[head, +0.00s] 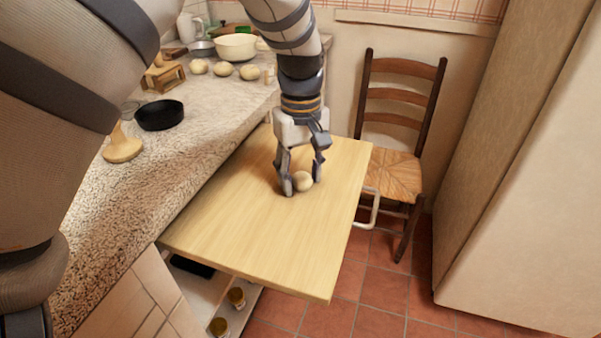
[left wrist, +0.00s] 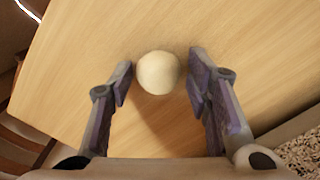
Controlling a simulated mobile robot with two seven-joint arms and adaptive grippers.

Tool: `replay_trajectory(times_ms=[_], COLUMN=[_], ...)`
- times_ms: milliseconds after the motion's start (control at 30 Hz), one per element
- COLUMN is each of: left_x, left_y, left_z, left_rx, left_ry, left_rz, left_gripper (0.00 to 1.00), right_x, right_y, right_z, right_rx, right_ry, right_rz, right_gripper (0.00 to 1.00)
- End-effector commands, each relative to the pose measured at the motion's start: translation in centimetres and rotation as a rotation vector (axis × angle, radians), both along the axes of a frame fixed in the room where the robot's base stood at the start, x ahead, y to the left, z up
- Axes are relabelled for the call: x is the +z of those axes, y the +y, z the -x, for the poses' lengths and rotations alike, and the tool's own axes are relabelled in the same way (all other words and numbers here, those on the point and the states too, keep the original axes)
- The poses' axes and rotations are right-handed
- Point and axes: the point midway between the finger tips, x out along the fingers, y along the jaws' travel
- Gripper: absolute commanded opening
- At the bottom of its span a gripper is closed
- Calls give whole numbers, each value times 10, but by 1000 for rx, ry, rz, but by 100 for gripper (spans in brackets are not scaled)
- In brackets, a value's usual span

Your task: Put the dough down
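A pale round ball of dough (head: 303,181) rests on the light wooden pull-out board (head: 240,235). My left gripper (head: 302,184) points down over the board with its fingers on either side of this dough. In the left wrist view the dough (left wrist: 158,73) lies between the spread fingertips (left wrist: 160,76), with a visible gap on each side. The left gripper is open. My right gripper is not in view. Three more dough balls (head: 223,69) sit at the back of the stone counter.
The counter (head: 140,190) also bears a cream bowl (head: 236,47), a black round pan (head: 160,115), and wooden tools (head: 123,147). A chair (head: 398,170) stands behind the board at right. An open drawer with jars (head: 236,297) is below. The board's near part is clear.

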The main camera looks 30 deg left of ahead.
Motion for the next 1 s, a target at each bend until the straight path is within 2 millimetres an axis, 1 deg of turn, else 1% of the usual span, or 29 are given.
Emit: replay_trajectory(times_ms=[267, 333, 367, 433, 600, 700, 833, 900, 1000], left_x=[1, 5, 10, 25, 74, 97, 116, 121, 123], left_y=[0, 0, 0, 1, 1, 1, 1, 0, 1], left_z=[0, -1, -1, -2, -1, -1, -1, -1, 0], left_rx=[0, 0, 0, 0, 0, 0, 0, 0, 0], left_ry=[-1, -3, -5, -9, -11, -8, -3, -2, -1], left_rz=[1, -1, 0, -1, -3, -2, -1, -1, -1], left_gripper=[54, 54, 54, 54, 54, 54, 54, 54, 54], right_x=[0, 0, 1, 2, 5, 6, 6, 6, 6], right_y=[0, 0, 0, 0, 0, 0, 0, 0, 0], right_z=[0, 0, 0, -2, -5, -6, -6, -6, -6], right_rx=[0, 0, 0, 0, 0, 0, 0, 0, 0], right_ry=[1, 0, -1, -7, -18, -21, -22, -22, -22], right_rz=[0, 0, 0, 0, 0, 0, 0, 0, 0], right_gripper=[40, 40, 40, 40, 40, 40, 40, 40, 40])
